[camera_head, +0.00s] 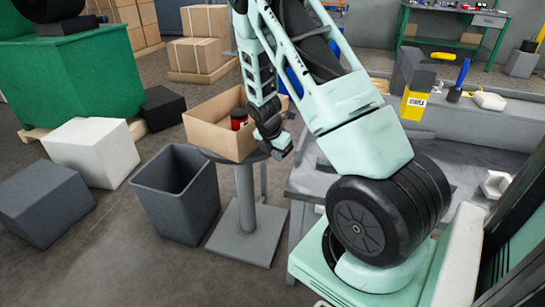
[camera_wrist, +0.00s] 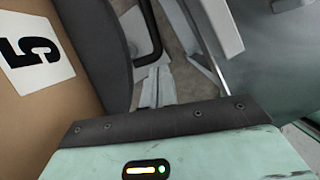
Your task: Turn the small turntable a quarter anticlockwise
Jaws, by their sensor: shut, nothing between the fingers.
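The small turntable (camera_head: 257,156) is a dark round plate on a grey pedestal, left of my arm. An open cardboard box (camera_head: 208,137) stands on it. In the wrist view the turntable's dark curved rim (camera_wrist: 98,45) runs beside a box side (camera_wrist: 30,105) marked with a black 5. My gripper (camera_head: 281,148) is shut and empty at the right edge of the turntable, beside the box. Its fingers show in the wrist view (camera_wrist: 156,88), right of the rim; I cannot tell whether they touch it.
A red jar (camera_head: 239,119) with a dark top sits in the box. A grey bin (camera_head: 180,205) stands left of the pedestal. White (camera_head: 95,152) and grey (camera_head: 45,205) blocks lie farther left. A grey workbench (camera_head: 305,180) is close on the right.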

